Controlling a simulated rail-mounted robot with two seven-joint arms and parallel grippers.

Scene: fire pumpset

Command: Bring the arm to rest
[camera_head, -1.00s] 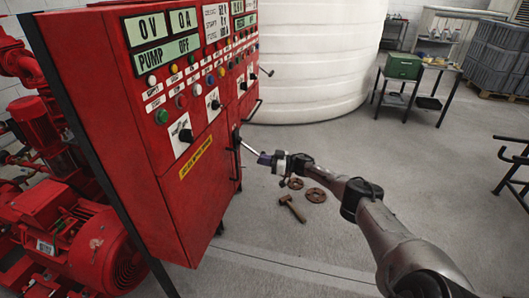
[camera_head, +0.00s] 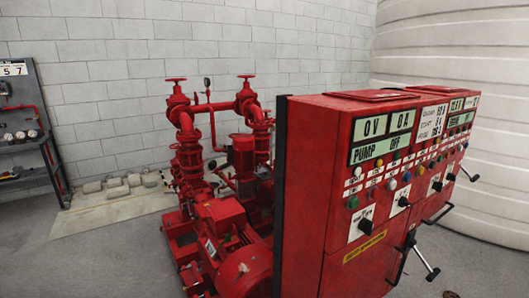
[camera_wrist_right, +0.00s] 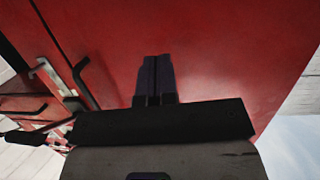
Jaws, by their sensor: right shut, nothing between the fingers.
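My right gripper (camera_wrist_right: 153,78) shows in the right wrist view with its dark fingers together and nothing between them. Behind the fingers is the red face of the control cabinet (camera_wrist_right: 225,60); I cannot tell whether they touch it. In the head view the red control cabinet (camera_head: 312,190) stands right of the middle, and no gripper can be made out clearly there. My left gripper is in neither view.
A lever with a metal shaft (camera_head: 424,258) sticks out from the cabinet front. Black handles (camera_wrist_right: 85,82) show left of the fingers. Red pumps and pipes (camera_head: 215,215) stand left of the cabinet. A white tank (camera_head: 440,60) is behind it.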

